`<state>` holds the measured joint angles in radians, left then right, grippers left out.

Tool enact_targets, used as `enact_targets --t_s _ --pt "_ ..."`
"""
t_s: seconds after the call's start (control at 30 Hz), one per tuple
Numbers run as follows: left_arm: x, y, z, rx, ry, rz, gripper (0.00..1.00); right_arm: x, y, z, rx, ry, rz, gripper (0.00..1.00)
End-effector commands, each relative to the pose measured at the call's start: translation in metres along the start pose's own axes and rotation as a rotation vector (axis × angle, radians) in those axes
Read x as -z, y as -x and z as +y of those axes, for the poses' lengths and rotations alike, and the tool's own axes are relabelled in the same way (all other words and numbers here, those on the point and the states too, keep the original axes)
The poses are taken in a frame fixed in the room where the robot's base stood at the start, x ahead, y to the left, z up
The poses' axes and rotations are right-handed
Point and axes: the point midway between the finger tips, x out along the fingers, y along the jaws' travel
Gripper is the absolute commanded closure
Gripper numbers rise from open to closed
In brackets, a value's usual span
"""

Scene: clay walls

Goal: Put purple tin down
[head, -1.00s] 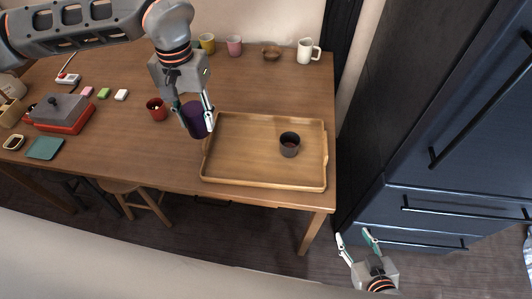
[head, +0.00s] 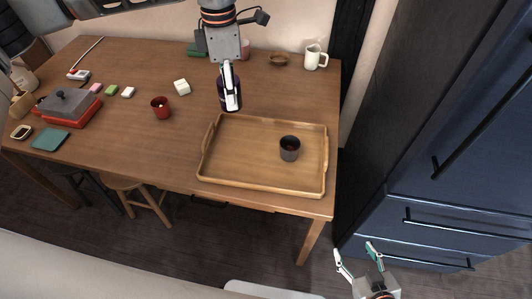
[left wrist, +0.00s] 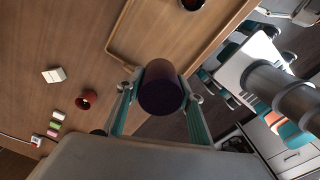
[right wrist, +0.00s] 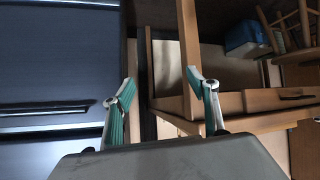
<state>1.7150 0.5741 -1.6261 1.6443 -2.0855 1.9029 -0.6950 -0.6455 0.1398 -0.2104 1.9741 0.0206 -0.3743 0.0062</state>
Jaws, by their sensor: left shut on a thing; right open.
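The purple tin (head: 223,101) is dark and cylindrical. My left gripper (head: 230,92) is shut on it just beyond the tray's back edge in the head view. The left wrist view shows the tin (left wrist: 162,90) between both fingers. I cannot tell whether its base touches the table. My right gripper (head: 357,255) is open and empty, low in front of the dark cabinet; its spread fingers also show in the right wrist view (right wrist: 165,92).
A wooden tray (head: 225,180) holds a dark cup (head: 289,148). A red cup (head: 161,107) and a white block (head: 182,87) stand left of the tin. A white mug (head: 315,58) and brown bowl (head: 279,59) are at the back. Table is clear between red cup and tray.

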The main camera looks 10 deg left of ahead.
Motion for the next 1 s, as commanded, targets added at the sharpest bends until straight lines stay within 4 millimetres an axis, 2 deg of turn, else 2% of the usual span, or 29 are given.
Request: enact_targets --t_s 0.1,0.2,0.37,0.47,0.9,1.0 --pt "-0.01 0.004 0.005 -0.002 0.188 -0.001 0.86 -0.003 -0.001 0.0 -0.001 0.001 -0.002 0.41" --pt "-0.015 0.006 0.007 -0.002 0.298 -0.002 0.86 -0.003 -0.002 0.0 -0.001 0.001 -0.002 0.41" --pt "-0.018 0.002 0.008 0.0 0.374 -0.001 0.86 -0.004 -0.002 0.001 -0.002 0.002 -0.002 0.41" --pt "-0.018 -0.015 0.007 0.002 0.38 0.0 0.86 -0.005 -0.003 0.0 -0.002 0.002 -0.002 0.41" --pt "-0.017 -0.12 0.008 0.002 0.378 0.0 0.86 -0.009 -0.007 0.002 -0.006 0.009 -0.002 0.41" --pt "-0.017 -0.137 0.008 0.001 0.378 -0.001 0.86 -0.007 -0.007 0.003 -0.008 0.011 0.001 0.41"
